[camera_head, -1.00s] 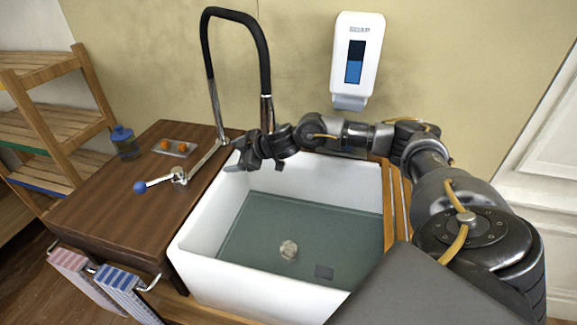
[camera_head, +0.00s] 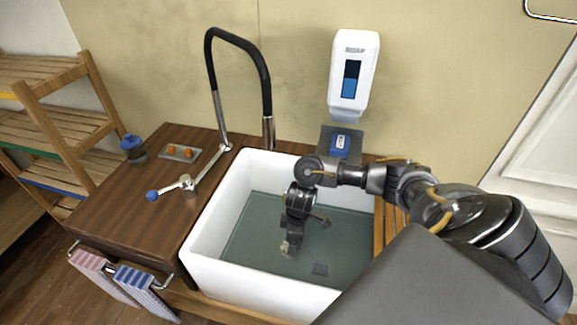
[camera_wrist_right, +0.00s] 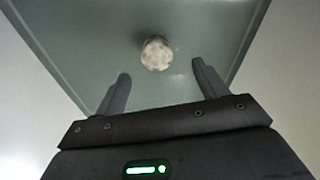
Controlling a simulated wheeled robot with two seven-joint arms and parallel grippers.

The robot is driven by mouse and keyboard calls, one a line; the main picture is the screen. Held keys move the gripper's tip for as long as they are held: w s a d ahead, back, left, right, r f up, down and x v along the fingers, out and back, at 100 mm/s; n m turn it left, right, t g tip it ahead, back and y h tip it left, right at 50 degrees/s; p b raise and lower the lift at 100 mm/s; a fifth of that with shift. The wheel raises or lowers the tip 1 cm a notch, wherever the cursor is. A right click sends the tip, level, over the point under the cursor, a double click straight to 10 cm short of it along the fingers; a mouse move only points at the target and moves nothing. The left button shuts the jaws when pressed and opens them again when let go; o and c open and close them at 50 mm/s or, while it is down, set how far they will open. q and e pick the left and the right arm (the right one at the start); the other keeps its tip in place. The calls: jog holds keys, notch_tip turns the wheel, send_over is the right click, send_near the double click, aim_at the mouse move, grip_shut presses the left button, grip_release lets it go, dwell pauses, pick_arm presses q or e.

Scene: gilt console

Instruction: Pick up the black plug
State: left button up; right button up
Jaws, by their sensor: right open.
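My right gripper (camera_head: 293,236) hangs down inside the white sink (camera_head: 228,270), over the greenish water. In the right wrist view its two fingers (camera_wrist_right: 160,72) are apart with nothing between them. A pale, mottled round lump (camera_wrist_right: 157,53) lies just beyond the fingertips; the head view shows it (camera_head: 285,247) partly hidden by the gripper. No clearly black plug is visible. My left gripper is out of view.
A black-hosed faucet (camera_head: 265,75) and a blue-knobbed lever (camera_head: 172,188) stand left of and behind the sink. A soap dispenser (camera_head: 354,75) hangs on the wall above a small blue item (camera_head: 341,143). The sink walls enclose the gripper.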

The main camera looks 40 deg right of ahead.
jog(key=shift+w+a+f, duration=0.1)
jog(key=shift+w+f, duration=0.1)
jog(key=shift+f, duration=1.3)
jog(key=shift+w+a+f, duration=0.1)
jog(key=shift+w+f, duration=0.1)
jog(key=shift+f, duration=1.35)
jog(key=shift+w+a+f, duration=0.1)
jog(key=shift+w+f, duration=0.1)
jog(key=shift+f, duration=1.3)
jog(key=c, duration=1.1)
